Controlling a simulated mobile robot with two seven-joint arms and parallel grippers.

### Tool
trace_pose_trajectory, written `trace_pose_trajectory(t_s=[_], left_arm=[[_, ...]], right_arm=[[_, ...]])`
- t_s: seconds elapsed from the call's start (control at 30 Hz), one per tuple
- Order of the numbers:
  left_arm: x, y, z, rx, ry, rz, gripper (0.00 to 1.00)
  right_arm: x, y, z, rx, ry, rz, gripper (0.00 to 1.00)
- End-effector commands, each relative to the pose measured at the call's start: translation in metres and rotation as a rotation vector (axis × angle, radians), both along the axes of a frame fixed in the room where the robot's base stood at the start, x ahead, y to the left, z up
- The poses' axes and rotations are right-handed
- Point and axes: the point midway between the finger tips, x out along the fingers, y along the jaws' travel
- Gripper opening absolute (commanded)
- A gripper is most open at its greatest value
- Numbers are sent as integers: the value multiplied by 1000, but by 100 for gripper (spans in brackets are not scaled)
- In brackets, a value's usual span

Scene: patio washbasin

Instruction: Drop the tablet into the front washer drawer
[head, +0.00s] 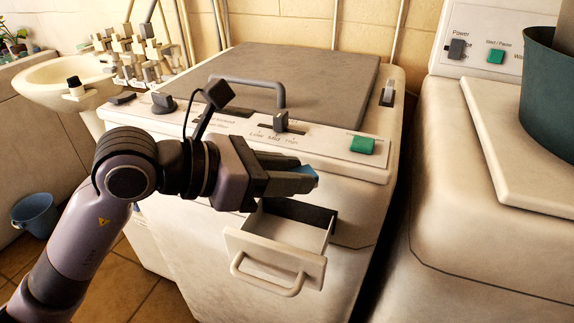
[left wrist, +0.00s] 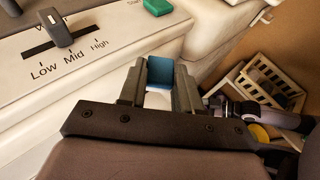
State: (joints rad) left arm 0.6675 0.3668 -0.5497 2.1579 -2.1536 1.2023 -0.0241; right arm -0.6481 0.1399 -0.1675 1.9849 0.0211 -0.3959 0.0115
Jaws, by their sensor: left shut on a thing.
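My left gripper (head: 305,178) is shut on a small blue-and-white tablet (head: 308,170), whose blue end shows at the fingertips. The tablet (left wrist: 160,76) also shows between the two fingers in the left wrist view. The front washer drawer (head: 275,258) is pulled out from the washer's front, with its handle facing forward. In the head view the gripper is above the drawer's open top, near the washer's front face. The fingers hide part of the drawer's far left side. The drawer does not show clearly in the left wrist view.
The washer's control panel (head: 325,145) has a slider and a green button (head: 362,145) just behind the gripper. A second machine (head: 480,230) stands to the right with a dark green tub (head: 548,95) on it. A sink (head: 65,80) and a blue bucket (head: 35,214) are at left.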

Motion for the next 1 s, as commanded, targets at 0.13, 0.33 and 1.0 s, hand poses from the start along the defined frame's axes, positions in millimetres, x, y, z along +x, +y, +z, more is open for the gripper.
trace_pose_trajectory(t_s=[0.13, 0.33, 1.0], left_arm=[[0, 0, -10, -1, -1, 1, 4], [0, 0, -10, 0, -2, 1, 4], [-11, 23, 0, 3, -5, 3, 63]], right_arm=[[1, 3, -4, 5, 2, 6, 43], [2, 4, -1, 6, -2, 10, 43], [3, 0, -6, 0, -2, 4, 43]])
